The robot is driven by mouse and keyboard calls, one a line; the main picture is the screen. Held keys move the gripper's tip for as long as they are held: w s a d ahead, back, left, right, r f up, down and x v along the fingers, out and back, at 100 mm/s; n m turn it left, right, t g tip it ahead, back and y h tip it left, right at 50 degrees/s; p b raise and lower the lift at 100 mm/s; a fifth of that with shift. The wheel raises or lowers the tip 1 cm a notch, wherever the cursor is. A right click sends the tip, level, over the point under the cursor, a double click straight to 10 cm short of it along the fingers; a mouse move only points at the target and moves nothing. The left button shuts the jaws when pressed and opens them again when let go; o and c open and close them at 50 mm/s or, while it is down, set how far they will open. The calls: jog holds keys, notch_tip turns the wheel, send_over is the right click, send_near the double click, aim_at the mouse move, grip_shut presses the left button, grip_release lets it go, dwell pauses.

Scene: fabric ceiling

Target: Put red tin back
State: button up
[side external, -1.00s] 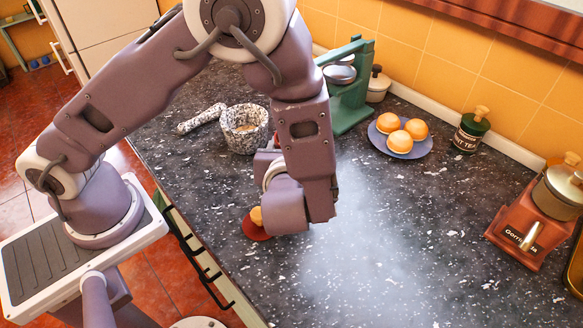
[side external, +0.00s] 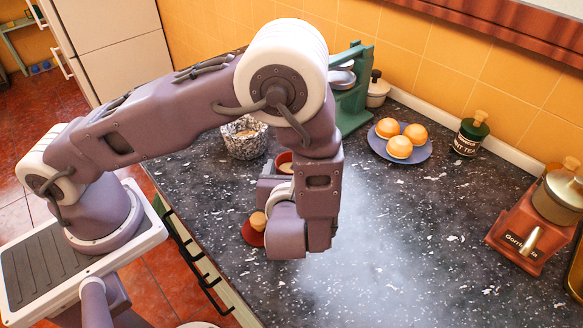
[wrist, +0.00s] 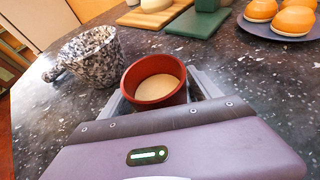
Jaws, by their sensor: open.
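The red tin (wrist: 152,91) is an open, round, red container with pale cream-coloured contents, upright on the dark counter. In the side external view the tin (side external: 284,159) shows just beyond my gripper (side external: 268,187). In the wrist view my gripper (wrist: 162,92) is open, with a finger on either side of the tin. The tin's lower part is hidden by my gripper, and I cannot tell whether a finger touches it. A red lid (side external: 251,236) with a wooden knob (side external: 258,221) lies on the counter near its front edge, partly hidden by my wrist.
A speckled stone mortar (side external: 246,143) stands left of the tin; it also shows in the wrist view (wrist: 92,58). A jar (side external: 471,134) and red grinder (side external: 522,235) stand right.

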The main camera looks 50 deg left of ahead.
jog(key=shift+r, duration=0.15)
jog(key=v, duration=1.2)
jog(key=s+a+r+n+g+h, duration=0.1)
jog(key=s+a+r+n+g, duration=0.25)
jog(key=a+r+n, duration=0.2)
jog(key=s+a+r+n+g+h, duration=0.1)
jog(key=s+a+r+n+g, duration=0.1)
jog(key=a+r+n+g, duration=0.35)
jog(key=s+r+n+t+h, duration=0.5)
jog(key=s+r+n+h, duration=0.1)
jog(key=n, duration=1)
jog(key=shift+s+r+h, duration=0.15)
jog(key=shift+r+h, duration=0.25)
jog(key=shift+h, duration=0.3)
